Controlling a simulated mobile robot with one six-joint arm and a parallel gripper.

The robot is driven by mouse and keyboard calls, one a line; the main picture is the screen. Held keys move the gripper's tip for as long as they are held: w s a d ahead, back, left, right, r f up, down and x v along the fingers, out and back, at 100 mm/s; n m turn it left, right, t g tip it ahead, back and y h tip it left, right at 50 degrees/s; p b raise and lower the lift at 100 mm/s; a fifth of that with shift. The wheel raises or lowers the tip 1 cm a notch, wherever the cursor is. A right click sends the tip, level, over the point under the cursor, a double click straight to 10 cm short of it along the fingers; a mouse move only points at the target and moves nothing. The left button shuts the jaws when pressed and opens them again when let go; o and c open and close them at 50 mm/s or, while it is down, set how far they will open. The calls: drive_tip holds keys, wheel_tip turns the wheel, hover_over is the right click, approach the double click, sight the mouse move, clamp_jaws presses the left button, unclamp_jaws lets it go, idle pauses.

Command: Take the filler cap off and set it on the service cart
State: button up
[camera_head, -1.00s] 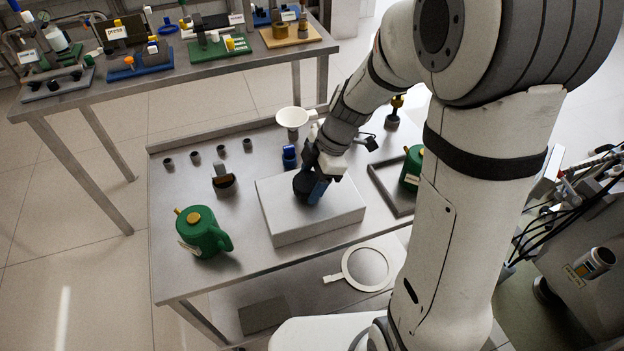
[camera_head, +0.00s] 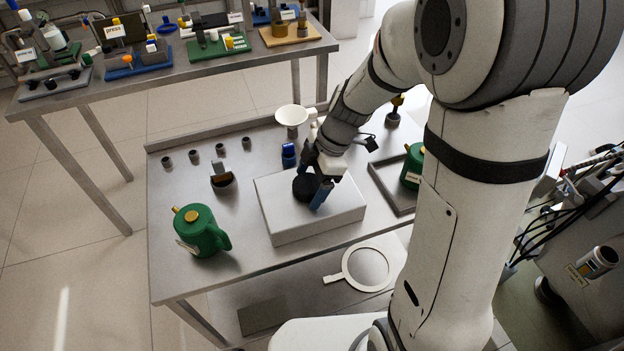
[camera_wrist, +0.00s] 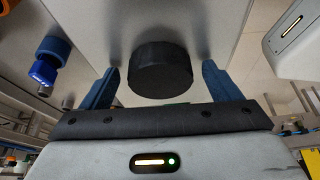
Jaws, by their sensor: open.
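A black round cap (camera_head: 304,188), which looks like the filler cap, rests on a pale raised block (camera_head: 290,228) on the service cart (camera_head: 180,270). My gripper (camera_head: 317,184) is at the block, close beside the cap, with a blue finger showing on the cap's right. In the wrist view the black cap (camera_wrist: 160,72) lies between the two spread blue fingers (camera_wrist: 161,70), with gaps on both sides. I see no contact. A machine with a short tube (camera_head: 597,262) stands at the right; its tube's end looks dark.
A green can (camera_head: 202,232) stands at the cart's left front. A tray (camera_head: 392,190) with another green can (camera_head: 412,165) lies right. The front left is partly clear.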

drive_tip(key=s+a+p+v, duration=0.1)
drive_tip(key=p+v, duration=0.1)
drive_tip(key=v, duration=1)
drive_tip(key=shift+w+a+r+p, duration=0.2)
drive_tip(key=shift+w+r+p, duration=0.15)
drive_tip(key=shift+r, duration=0.15)
